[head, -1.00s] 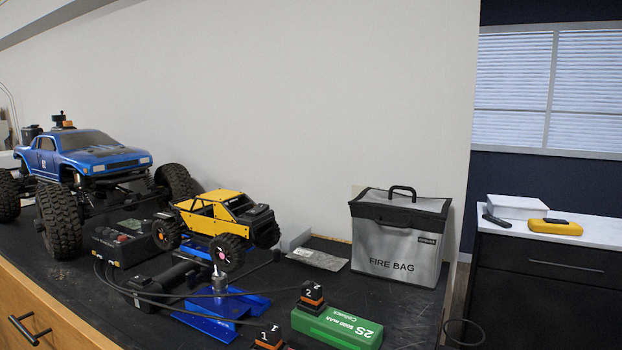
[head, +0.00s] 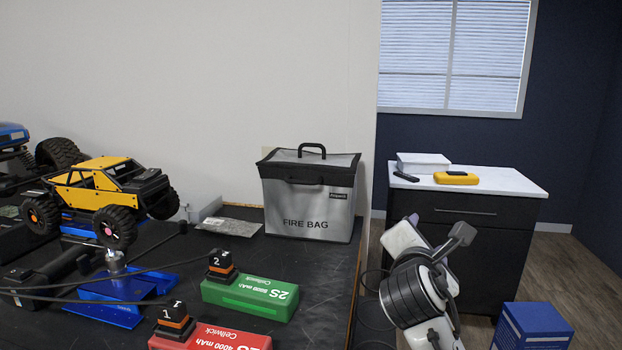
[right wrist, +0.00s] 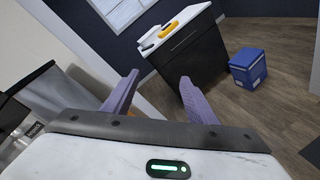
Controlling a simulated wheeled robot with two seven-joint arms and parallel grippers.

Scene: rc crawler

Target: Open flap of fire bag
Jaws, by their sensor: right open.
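The silver-grey fire bag (head: 308,208) with black trim stands upright near the right end of the black bench in the head view. Its black-edged top flap (head: 335,160) lies closed, with a black handle (head: 312,148) standing up on it. In the right wrist view, part of the bag (right wrist: 58,95) shows at the left edge. My right gripper (right wrist: 159,76) is open with nothing between its lilac fingers, and the bag is to the left of them. In the head view my right arm is right of the bench, apart from the bag. My left gripper is not in view.
A green battery (head: 250,296) and a red battery (head: 210,338) lie in front of the bag. A yellow crawler (head: 97,185) stands left. A dark cabinet (head: 460,245) and blue box (head: 533,328) are at right. The bench edge runs just right of the bag.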

